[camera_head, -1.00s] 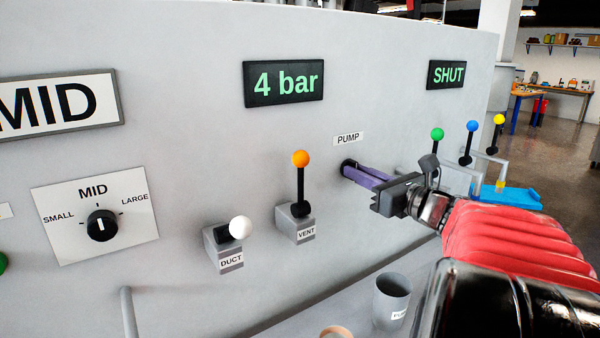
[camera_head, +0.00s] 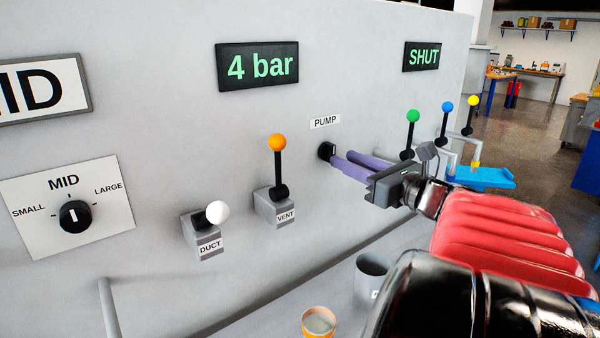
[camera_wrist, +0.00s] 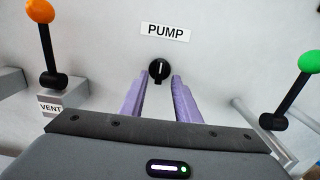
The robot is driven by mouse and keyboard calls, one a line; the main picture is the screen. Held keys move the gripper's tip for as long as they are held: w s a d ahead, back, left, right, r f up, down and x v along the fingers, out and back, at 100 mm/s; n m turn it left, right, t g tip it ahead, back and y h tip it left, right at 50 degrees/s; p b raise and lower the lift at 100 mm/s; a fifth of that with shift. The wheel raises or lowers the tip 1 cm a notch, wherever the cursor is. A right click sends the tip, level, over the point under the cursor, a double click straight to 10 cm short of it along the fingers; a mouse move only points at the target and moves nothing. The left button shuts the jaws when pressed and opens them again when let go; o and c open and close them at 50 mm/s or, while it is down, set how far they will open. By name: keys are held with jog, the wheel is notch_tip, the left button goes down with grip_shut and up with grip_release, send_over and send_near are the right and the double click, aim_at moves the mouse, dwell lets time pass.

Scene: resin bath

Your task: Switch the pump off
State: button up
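The pump switch is a small black round knob (camera_head: 326,151) on the grey panel, under the PUMP label (camera_head: 325,122). In the wrist view the knob (camera_wrist: 159,69) shows a white mark that stands about upright. My gripper (camera_head: 341,160) has two purple fingers, held apart and empty. In the wrist view its fingertips (camera_wrist: 160,78) are just short of the knob, one to each side, and a gap shows between them and the panel. A display (camera_head: 258,66) above reads "4 bar".
The orange-topped VENT lever (camera_head: 278,165) and white-topped DUCT lever (camera_head: 213,213) stand left of the knob. Green (camera_head: 411,132), blue (camera_head: 445,122) and yellow (camera_head: 471,113) levers are to the right. A SHUT display (camera_head: 422,56) hangs above them. Cups stand below.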

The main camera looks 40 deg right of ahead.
jog(key=s, duration=0.9)
jog(key=shift+s, duration=0.3)
jog(key=shift+d, duration=0.1)
